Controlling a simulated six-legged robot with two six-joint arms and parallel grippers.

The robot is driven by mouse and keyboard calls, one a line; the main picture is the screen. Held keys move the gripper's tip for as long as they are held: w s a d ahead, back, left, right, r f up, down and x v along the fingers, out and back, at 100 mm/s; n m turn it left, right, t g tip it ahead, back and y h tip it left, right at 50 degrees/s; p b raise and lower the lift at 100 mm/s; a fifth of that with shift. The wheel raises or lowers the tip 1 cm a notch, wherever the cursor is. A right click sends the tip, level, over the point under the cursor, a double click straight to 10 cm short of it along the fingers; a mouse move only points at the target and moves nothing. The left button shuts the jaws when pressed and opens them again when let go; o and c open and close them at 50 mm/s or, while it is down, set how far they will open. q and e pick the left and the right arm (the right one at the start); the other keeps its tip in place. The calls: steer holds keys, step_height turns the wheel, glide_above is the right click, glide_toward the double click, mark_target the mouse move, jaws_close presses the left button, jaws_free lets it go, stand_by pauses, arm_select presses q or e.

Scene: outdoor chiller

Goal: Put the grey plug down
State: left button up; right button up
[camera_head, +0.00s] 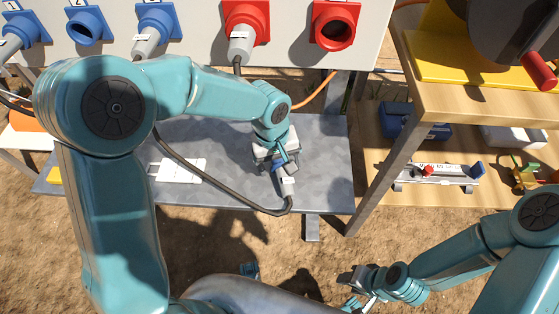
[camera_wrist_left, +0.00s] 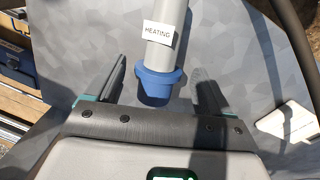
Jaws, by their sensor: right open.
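The grey plug (camera_head: 287,186) has a blue collar and a white label reading HEATING. It appears to lie on the grey metal bench (camera_head: 325,180), with its black cable curving off to the left. In the left wrist view the plug (camera_wrist_left: 160,60) points its blue end toward my palm. My left gripper (camera_head: 279,163) is right over the plug. Its fingers (camera_wrist_left: 157,88) stand on both sides of the blue end, with a visible gap on each side. My right gripper (camera_head: 357,288) is open and empty, low in front of the bench.
A panel behind the bench carries blue sockets (camera_head: 88,25) and red sockets (camera_head: 335,25), some with grey plugs in them. A white card (camera_head: 178,170) lies on the bench's left part. A wooden shelf (camera_head: 450,97) with a blue box (camera_head: 413,121) stands at right.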

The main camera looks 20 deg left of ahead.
mark_target(274, 166)
arm_select(q)
steer(key=shift+r+p, duration=0.3)
step_height(274, 166, up, 12)
steer(key=a+p, duration=0.1)
steer(key=p, duration=0.2)
steer(key=shift+s+f, duration=0.2)
steer(key=shift+s, duration=0.15)
steer(key=shift+a, duration=0.1)
